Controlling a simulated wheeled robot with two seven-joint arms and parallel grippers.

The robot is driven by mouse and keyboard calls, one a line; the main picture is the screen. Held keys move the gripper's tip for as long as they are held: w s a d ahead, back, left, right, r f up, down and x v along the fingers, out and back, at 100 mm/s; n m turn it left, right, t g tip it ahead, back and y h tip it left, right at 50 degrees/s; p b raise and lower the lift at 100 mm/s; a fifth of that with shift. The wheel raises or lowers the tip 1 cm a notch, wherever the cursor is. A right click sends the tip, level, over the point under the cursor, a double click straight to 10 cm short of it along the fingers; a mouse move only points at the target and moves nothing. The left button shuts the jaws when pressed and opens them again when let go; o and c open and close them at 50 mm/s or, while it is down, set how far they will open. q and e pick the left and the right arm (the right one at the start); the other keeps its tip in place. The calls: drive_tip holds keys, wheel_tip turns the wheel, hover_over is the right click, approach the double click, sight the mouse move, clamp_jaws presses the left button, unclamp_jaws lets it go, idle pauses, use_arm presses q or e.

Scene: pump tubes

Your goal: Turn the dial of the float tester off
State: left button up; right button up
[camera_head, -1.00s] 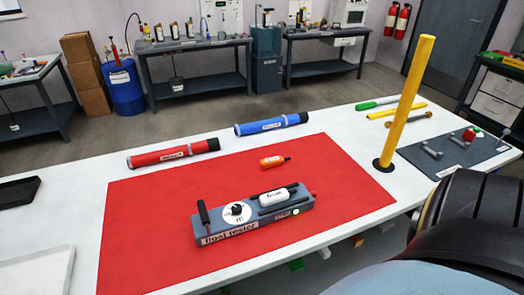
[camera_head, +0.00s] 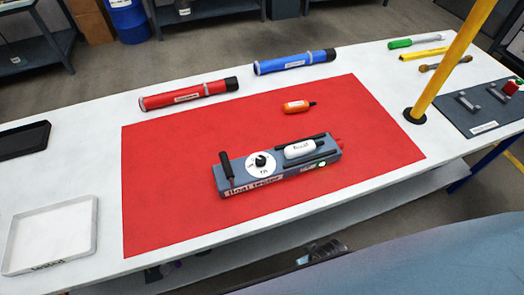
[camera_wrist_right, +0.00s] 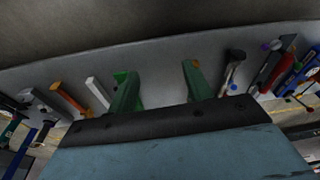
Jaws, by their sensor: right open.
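The float tester (camera_head: 240,186) is a grey-blue box on the red mat (camera_head: 165,215) in the head view. Its dial (camera_head: 261,161) is a white disc with a black knob; its marks are too small to read surely. A dark upright handle (camera_head: 227,169) stands left of the dial. A white float (camera_head: 306,148) lies on the tester right of the dial, and a small green light (camera_head: 321,164) shows on its front. My right gripper (camera_wrist_right: 162,90) is open and empty in the right wrist view, with green fingers apart. My left gripper is not in view.
A red tube (camera_head: 188,95), a blue tube (camera_head: 294,62) and an orange float (camera_head: 298,106) lie behind the tester. A yellow pole (camera_head: 450,63) stands at the right. A white tray (camera_head: 50,235) and a black tray (camera_head: 23,141) sit left. The mat's front is clear.

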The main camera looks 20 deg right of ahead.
drive_tip(key=w+a+r+p, duration=0.1)
drive_tip(key=w+r, duration=0.2)
drive_tip(key=r, duration=0.5)
drive_tip(key=w+a+r, duration=0.2)
drive_tip(key=w+r, duration=0.1)
drive_tip(key=r, duration=0.5)
wheel_tip(320, 180, up, 22)
drive_tip(key=m+g+p, duration=0.1)
drive_tip(key=m+g, duration=0.1)
drive_tip(key=m, duration=0.6)
hover_over(261, 159)
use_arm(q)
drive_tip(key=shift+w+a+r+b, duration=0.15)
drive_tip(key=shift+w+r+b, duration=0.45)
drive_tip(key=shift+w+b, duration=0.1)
use_arm(e)
drive_tip(key=shift+h, duration=0.3)
wheel_tip(261, 159, down, 13)
drive_tip(key=shift+r, duration=0.1)
drive_tip(key=c, duration=1)
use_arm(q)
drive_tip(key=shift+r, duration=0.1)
use_arm(e)
drive_tip(key=shift+o, duration=0.2)
